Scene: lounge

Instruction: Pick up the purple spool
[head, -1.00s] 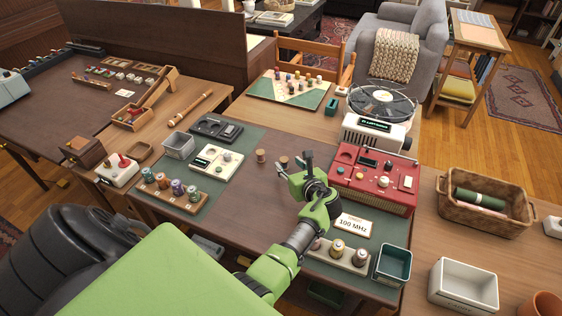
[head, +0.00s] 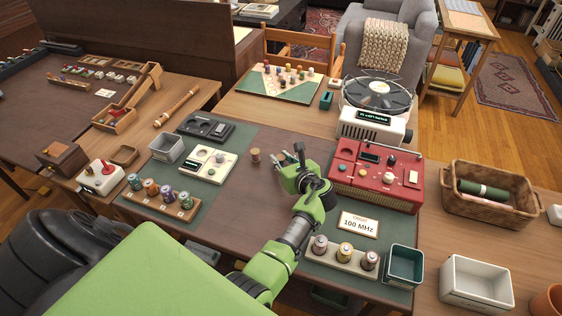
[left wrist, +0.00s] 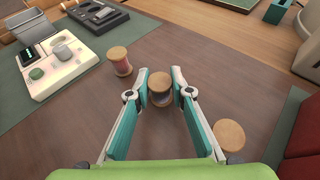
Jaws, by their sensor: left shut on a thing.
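My left gripper (head: 291,158) is low over the brown desk mat area. In the left wrist view, its two teal-padded fingers (left wrist: 160,97) are shut on a small spool (left wrist: 160,80) with a pale wooden top and dark, purplish thread. The spool stands upright between the fingers; its lower part is hard to see. A reddish spool (left wrist: 120,62) stands apart to the left, and it also shows in the head view (head: 255,155). Another wooden-topped spool (left wrist: 229,134) is to the right, its thread mostly hidden. My right gripper is not in view.
A red radio (head: 376,178) stands close to the right of my gripper. A cream device (head: 208,161) lies to the left. Racks of coloured coils (head: 160,202) are at the front left and front right (head: 345,258).

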